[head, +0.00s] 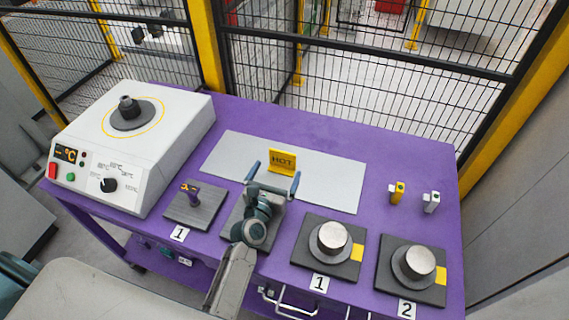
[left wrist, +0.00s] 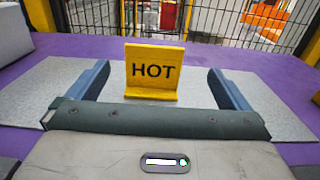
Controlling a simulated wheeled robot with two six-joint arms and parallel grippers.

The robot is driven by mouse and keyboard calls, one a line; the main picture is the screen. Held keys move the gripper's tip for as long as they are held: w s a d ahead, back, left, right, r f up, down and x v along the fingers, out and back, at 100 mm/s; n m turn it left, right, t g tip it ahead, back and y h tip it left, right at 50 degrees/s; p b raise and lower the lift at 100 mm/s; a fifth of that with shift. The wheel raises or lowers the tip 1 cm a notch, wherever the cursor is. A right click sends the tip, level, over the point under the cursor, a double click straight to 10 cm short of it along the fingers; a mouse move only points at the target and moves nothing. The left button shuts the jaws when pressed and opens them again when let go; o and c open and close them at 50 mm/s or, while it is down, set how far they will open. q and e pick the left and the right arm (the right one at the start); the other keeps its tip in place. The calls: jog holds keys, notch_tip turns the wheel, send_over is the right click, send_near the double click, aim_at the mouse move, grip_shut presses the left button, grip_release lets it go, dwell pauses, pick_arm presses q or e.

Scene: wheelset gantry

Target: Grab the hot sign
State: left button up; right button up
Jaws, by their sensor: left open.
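The hot sign (head: 282,160) is a small yellow upright plate with dark "HOT" lettering, standing on a light grey mat (head: 225,155) on the purple table. In the left wrist view the sign (left wrist: 154,71) stands straight ahead, centred between the fingers. My left gripper (head: 274,174) is open, with one blue finger to each side. In the left wrist view the left gripper's fingers (left wrist: 161,82) are apart from the sign, with clear space on both sides. The sign is a little beyond the gripper body. My right gripper is not seen.
A white heater box (head: 150,160) with a dark flanged part (head: 127,113) stands at the left. Dark plates with metal parts (head: 332,238) (head: 413,264) sit front right. A black mesh fence (head: 380,75) runs behind the table.

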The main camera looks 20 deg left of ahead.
aim_at(282, 155)
pick_arm(q)
jog(key=w, duration=0.3)
jog(key=shift+w+r+p, duration=0.2)
jog(key=shift+w+p, duration=0.1)
jog(key=shift+w, duration=0.1)
jog(key=shift+w+a+f, duration=0.1)
jog(key=shift+w+f, duration=0.1)
jog(key=shift+w, duration=1.4)
jog(key=shift+w+a+f, duration=0.1)
jog(key=shift+w+f, duration=0.1)
jog(key=shift+w, duration=1.35)
jog(key=shift+s+r, duration=0.1)
jog(key=shift+c, duration=0.4)
jog(key=c, duration=0.9)
